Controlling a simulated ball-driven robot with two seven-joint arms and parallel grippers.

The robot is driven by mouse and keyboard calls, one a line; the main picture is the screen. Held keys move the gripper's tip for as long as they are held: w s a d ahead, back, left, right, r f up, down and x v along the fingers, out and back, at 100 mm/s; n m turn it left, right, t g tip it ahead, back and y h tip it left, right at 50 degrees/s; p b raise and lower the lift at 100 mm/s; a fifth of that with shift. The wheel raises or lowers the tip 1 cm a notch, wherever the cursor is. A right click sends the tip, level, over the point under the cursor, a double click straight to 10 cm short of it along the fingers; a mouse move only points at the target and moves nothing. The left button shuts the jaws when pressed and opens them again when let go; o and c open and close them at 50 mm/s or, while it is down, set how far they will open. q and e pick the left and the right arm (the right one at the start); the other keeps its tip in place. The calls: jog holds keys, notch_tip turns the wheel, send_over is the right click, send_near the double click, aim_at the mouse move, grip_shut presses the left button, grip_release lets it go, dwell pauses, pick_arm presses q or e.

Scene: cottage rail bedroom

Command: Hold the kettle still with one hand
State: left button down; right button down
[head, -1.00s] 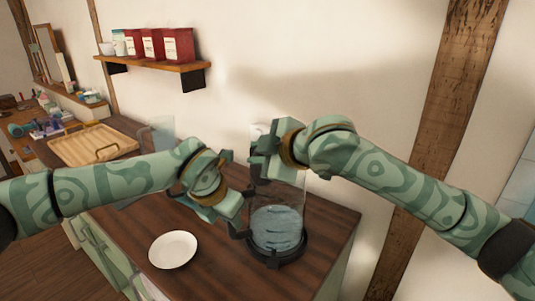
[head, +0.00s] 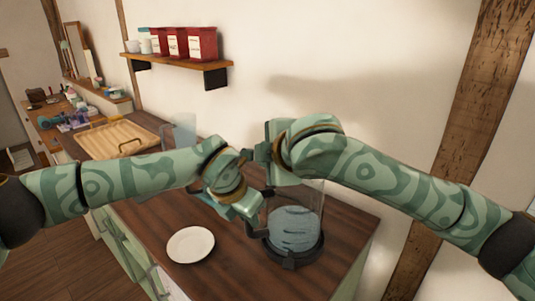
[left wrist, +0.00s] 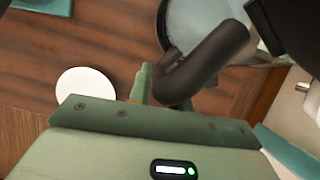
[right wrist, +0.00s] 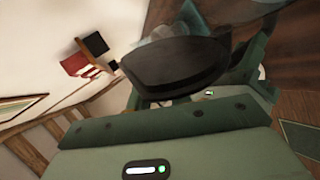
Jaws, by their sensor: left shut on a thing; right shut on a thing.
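The glass kettle (head: 293,228) stands upright on its dark round base (head: 292,258) at the right of the wooden counter, with bluish water inside. Its black handle (left wrist: 205,65) shows in the left wrist view. My left gripper (head: 247,207) is shut on this handle, at the kettle's left side. My right gripper (head: 264,160) is above the kettle's top and shut on a dark, rounded part (right wrist: 175,65), which looks like the kettle's lid. My arms hide much of the kettle's top in the head view.
A white plate (head: 190,245) lies on the counter (head: 215,275) left of the kettle. A wooden tray (head: 117,142) and a clear container (head: 180,132) are farther back. A wall shelf (head: 180,62) holds red boxes. The wall is close behind the kettle.

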jog(key=c, duration=1.3)
grip_release()
jog(key=shift+c, duration=0.2)
jog(key=v, duration=1.2)
jog(key=shift+f, duration=0.15)
pick_arm(q)
jog(key=c, duration=1.2)
grip_release()
